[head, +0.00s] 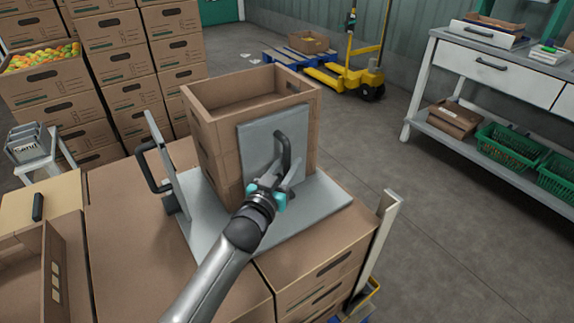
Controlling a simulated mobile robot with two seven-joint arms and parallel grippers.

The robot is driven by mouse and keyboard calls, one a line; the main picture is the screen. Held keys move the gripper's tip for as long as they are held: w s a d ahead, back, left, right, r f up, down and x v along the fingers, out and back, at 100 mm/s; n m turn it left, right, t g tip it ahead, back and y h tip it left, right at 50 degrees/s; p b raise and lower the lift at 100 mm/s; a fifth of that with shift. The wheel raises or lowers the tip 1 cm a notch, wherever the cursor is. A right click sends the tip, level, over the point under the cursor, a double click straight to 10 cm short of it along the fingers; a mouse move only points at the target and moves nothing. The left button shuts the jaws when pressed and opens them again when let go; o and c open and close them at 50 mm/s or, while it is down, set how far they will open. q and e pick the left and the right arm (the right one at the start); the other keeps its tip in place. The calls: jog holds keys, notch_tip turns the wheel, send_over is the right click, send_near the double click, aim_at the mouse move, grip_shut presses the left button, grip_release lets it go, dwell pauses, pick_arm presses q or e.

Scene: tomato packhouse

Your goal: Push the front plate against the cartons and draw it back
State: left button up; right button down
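A brown open-topped stack of cartons (209,140) stands on a grey base plate (318,205) on top of larger brown boxes. The front plate (258,140), a grey upright panel with a dark handle (286,150), stands close against the cartons' near right face; I cannot see whether it touches all along. My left gripper (282,178), with teal finger parts, is at the lower part of this handle, its fingers around it. Whether they are closed on it is unclear. A second grey plate (172,175) with a black handle stands left of the cartons, apart from them. My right gripper is out of view.
A white corner post (384,235) rises at the right edge of the boxes. An open carton (52,275) lies at lower left. Stacked boxes stand behind left. A yellow pallet jack (350,75) and white workbench (425,85) stand beyond clear floor.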

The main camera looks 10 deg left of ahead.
pick_arm(q)
jog(key=shift+c, duration=0.3)
grip_shut()
dwell(1.0)
